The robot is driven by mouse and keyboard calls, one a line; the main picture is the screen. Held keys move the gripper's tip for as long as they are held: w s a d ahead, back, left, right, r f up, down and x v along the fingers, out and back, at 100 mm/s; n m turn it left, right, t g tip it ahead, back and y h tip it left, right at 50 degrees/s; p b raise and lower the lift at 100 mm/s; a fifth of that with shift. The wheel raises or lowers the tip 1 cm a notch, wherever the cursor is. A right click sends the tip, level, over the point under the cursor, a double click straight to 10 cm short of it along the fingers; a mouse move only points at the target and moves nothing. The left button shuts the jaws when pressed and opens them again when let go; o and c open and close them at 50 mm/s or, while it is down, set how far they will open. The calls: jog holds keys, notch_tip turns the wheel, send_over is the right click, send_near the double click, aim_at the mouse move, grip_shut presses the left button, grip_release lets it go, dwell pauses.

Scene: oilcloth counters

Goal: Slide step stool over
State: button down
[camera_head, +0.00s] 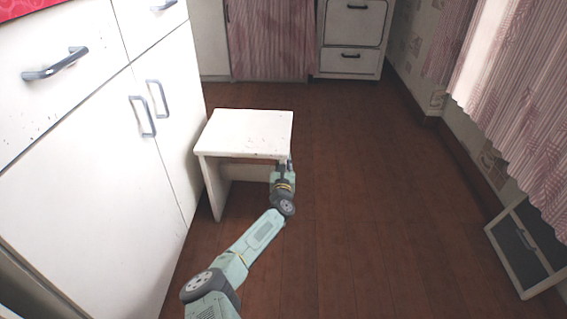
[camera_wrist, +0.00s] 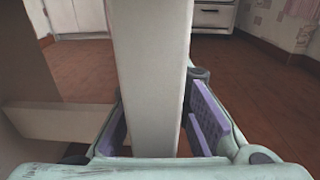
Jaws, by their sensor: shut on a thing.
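A white wooden step stool (camera_head: 246,132) stands upright on the brown plank floor, close to the white cabinets on the left. My gripper (camera_head: 284,166) is at the stool's near right side, just under the top. In the wrist view my gripper (camera_wrist: 160,135) has its purple-padded fingers on either side of an upright white leg panel (camera_wrist: 150,70) of the stool, shut on it. A crossbar (camera_wrist: 60,120) of the stool runs to the left of the leg. The stool's far right leg is mostly hidden behind my arm in the head view.
White cabinets (camera_head: 90,150) with grey handles line the left. A striped curtain (camera_head: 268,40) and white drawers (camera_head: 352,40) are at the back. A framed panel (camera_head: 522,248) leans at the right wall. The floor (camera_head: 380,180) right of the stool is clear.

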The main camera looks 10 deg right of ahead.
jog(key=c, duration=1.4)
grip_release()
jog(key=shift+c, duration=0.2)
jog(key=shift+s, duration=0.1)
jog(key=v, duration=0.7)
jog(key=shift+s+a, duration=0.15)
jog(key=shift+s, duration=0.05)
